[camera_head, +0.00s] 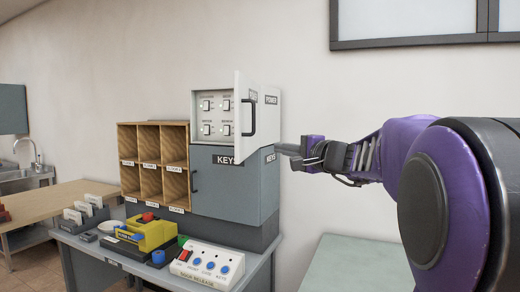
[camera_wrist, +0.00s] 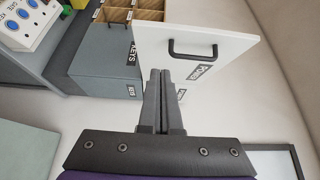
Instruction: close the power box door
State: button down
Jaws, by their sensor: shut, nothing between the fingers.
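The power box (camera_head: 213,115) is a white box on top of a grey cabinet. Its front is open and shows a panel of several switches. The power box door (camera_head: 242,90) stands swung outward at the box's right side, with a black handle (camera_head: 252,117) on its outer face. In the wrist view the door (camera_wrist: 230,48) fills the upper middle, with its handle (camera_wrist: 193,49) facing me. My gripper (camera_head: 281,150) is shut and empty, to the right of the door and a little below the handle. The fingers (camera_wrist: 160,75) overlap the door's lower edge in the wrist view; I cannot tell whether they touch.
The grey KEYS cabinet (camera_head: 228,185) is below the power box, with its door shut. Wooden pigeonholes (camera_head: 152,165) stand to its left. A door release panel (camera_head: 206,266) and a yellow device (camera_head: 150,234) lie on the desk. The wall area right of the box is free.

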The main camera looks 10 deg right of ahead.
aim_at(240, 144)
jog(key=shift+s+a+p+x, duration=0.2)
jog(key=shift+a+p+x, duration=0.15)
jog(key=shift+x, duration=1.55)
jog(key=shift+s+a+p+x, duration=0.2)
jog(key=shift+a+x, duration=0.25)
jog(key=shift+x, duration=1.45)
jog(key=shift+s+a+p+x, duration=0.15)
jog(key=shift+a+p+x, duration=0.2)
jog(key=shift+x, duration=1.55)
jog(key=shift+a+f, duration=0.1)
jog(key=shift+a, duration=0.1)
